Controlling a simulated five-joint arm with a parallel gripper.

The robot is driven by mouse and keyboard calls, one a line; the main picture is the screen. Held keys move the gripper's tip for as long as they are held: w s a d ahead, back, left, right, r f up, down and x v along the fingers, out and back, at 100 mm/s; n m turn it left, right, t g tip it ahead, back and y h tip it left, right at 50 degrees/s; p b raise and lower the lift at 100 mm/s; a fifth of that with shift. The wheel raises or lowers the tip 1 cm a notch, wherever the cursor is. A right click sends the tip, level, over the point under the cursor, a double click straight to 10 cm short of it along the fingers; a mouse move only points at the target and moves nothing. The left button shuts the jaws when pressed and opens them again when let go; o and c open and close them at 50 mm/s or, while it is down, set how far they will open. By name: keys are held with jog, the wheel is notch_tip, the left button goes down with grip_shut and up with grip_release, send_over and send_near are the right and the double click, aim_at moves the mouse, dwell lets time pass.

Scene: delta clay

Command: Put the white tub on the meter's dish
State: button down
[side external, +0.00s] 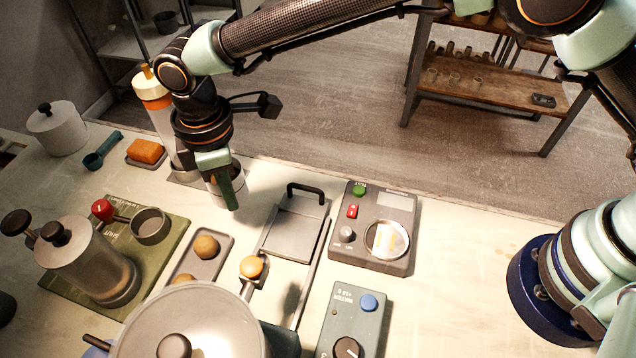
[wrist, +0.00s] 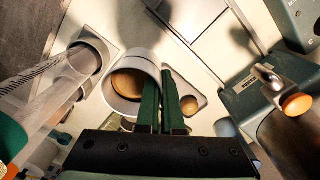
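The white tub (side external: 215,190) is a short round cup at the table's far edge, partly hidden behind a green finger in the side view. In the wrist view the tub (wrist: 112,98) shows its open mouth with brown material inside. My gripper (side external: 231,203) is shut on the tub's wall; in the wrist view its two green fingers (wrist: 161,88) are close together at the rim, one on the inner side. The meter (side external: 347,255) is a dark grey box to the right, with a round shiny dish (side external: 387,240) that looks empty; my gripper is well left of it.
A grey hinged plate with a black handle (side external: 305,190) lies between tub and meter. A tall orange-topped dispenser (side external: 158,110) stands close left of my gripper. A tray with brown balls (side external: 206,246), a large pot (side external: 235,320) and a water box (side external: 350,318) are nearer.

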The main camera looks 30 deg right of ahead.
notch_tip(320, 180, up, 11)
jog(key=shift+r, duration=0.2)
jog(key=w+d+r+m, duration=0.2)
jog(key=w+d+m, duration=0.15)
jog(key=d, duration=0.65)
jog(key=w+d+r+m, duration=0.1)
jog(key=w+d+m, duration=0.25)
jog(key=d, duration=0.65)
jog(key=s+d+m, duration=0.3)
jog(key=d+m, duration=0.2)
jog(key=d, duration=0.5)
jog(key=s+d+m, duration=0.3)
jog(key=d+m, duration=0.1)
jog(key=d, duration=0.6)
jog(key=s+f, duration=0.4)
jog(key=f, duration=0.1)
jog(key=s+a+f+n, duration=0.3)
jog(key=s+a+n, duration=0.45)
jog(key=a, duration=0.35)
jog(key=s+a+f+n, duration=0.3)
jog(key=s+a+n, duration=0.4)
jog(key=a+n, duration=0.25)
jog(key=shift+m, duration=0.4)
jog(key=shift+a+f, duration=0.15)
jog(key=shift+f, duration=1.4)
jog(key=shift+a+f, duration=0.1)
jog(key=shift+f, duration=1.4)
